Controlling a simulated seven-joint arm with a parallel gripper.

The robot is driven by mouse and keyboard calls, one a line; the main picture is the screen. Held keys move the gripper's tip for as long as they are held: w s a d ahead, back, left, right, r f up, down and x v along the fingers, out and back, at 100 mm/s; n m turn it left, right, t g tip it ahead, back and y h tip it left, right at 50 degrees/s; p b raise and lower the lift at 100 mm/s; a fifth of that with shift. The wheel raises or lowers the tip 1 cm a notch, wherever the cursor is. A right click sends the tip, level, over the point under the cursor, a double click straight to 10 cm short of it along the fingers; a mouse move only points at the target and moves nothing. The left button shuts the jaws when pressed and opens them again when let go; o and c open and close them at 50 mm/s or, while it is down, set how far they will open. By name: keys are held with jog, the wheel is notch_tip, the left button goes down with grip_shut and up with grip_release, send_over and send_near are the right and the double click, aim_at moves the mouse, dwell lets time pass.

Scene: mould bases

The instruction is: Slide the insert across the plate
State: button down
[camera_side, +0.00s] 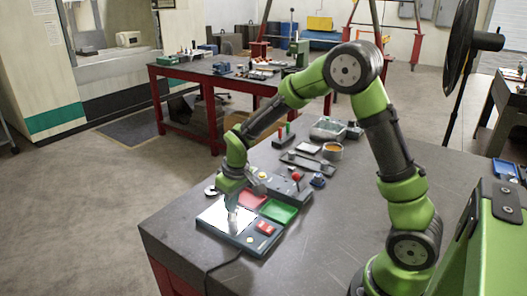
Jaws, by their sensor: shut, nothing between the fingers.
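A bright white plate (213,218) is set in a flat dark base (246,243) near the front left corner of the bench. My gripper (232,210) points down over the right part of this plate, with its fingers shut and empty. The fingertips are at or just above the white surface; I cannot tell if they touch. The insert cannot be made out clearly. The pale fingers and the glare on the plate blend together, so its outline is lost or hidden at this size.
A red button block (265,228) sits on the base's right side. A red tray (251,200) and a green tray (278,211) lie behind it. The bench front (300,262) is clear.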

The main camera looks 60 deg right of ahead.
jog(key=shift+s+f, duration=0.55)
jog(key=shift+s, duration=0.15)
jog(key=shift+r, duration=0.8)
jog(key=shift+s, duration=0.1)
jog(key=s, duration=1.1)
jog(key=shift+s+r, duration=0.1)
jog(key=shift+s, duration=0.2)
jog(key=s+a+r+m+t+y, duration=0.1)
jog(key=s+a+r+m+t, duration=0.1)
jog(key=r, duration=0.7)
jog(key=s+a+r+m+t+y, duration=0.1)
jog(key=s+a+r+m+t, duration=0.1)
jog(key=r, duration=0.6)
jog(key=s+t, duration=0.1)
jog(key=s, duration=0.1)
jog(key=shift+s+a+r, duration=0.3)
jog(key=shift+s+r, duration=0.05)
